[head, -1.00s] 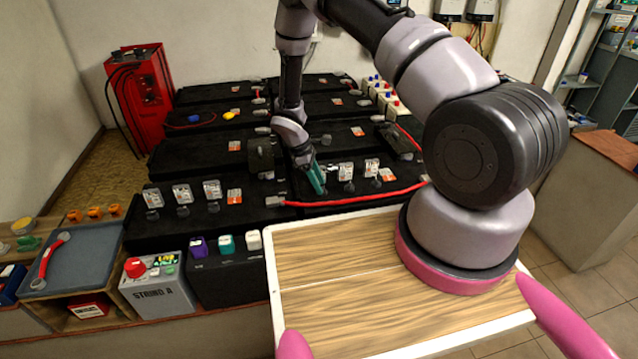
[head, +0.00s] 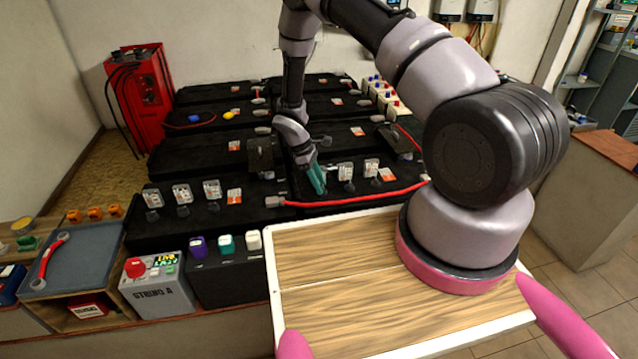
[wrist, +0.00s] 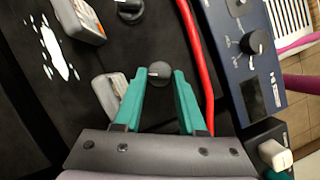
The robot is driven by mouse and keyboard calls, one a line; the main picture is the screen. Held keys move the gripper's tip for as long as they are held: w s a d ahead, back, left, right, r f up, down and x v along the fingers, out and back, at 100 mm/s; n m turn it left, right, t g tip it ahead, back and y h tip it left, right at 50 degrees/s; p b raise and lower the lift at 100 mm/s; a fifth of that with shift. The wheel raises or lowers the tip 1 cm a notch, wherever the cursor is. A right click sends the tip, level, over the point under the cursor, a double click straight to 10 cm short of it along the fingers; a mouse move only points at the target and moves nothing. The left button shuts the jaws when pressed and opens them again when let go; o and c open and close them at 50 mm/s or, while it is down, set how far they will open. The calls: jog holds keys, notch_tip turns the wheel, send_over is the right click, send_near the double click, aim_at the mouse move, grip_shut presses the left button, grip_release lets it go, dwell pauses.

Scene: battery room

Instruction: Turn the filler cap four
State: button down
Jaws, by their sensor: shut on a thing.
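In the wrist view a round black filler cap (wrist: 158,76) with a pale mark sits between the teal fingertips of my gripper (wrist: 159,75). The fingers are shut on it, one on each side. In the head view my gripper (head: 318,180) points down at the left end of the front right battery (head: 325,207), and its fingers hide the cap. A pale tag (wrist: 108,95) stands close by the left finger. I cannot read a number for this cap. Another black cap (wrist: 130,8) shows at the top of the wrist view.
A red cable (head: 360,200) runs along the front of this battery, close to the right finger in the wrist view (wrist: 196,60). A blue unit with knobs (wrist: 240,60) lies beyond it. Upright tags (head: 345,171) stand right of my gripper. A wooden tray (head: 340,260) is in front.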

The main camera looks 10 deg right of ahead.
jog(key=m, duration=0.2)
jog(key=m+g+y, duration=0.1)
jog(key=m, duration=0.3)
jog(key=shift+w+d+g+y, duration=0.25)
jog(key=shift+g+y, duration=0.05)
jog(key=shift+y, duration=0.1)
jog(key=m+y, duration=0.1)
jog(key=m, duration=0.2)
jog(key=m+y, duration=0.1)
jog(key=m, duration=0.2)
jog(key=shift+d+g, duration=0.2)
jog(key=shift+g, duration=0.1)
jog(key=shift+m, duration=0.3)
jog(key=c, duration=0.8)
grip_release()
jog(key=shift+o, duration=0.2)
jog(key=shift+r, duration=0.1)
jog(key=v, duration=1)
jog(key=shift+w+d+r, duration=0.1)
jog(key=shift+w+r, duration=0.15)
jog(key=shift+r, duration=0.1)
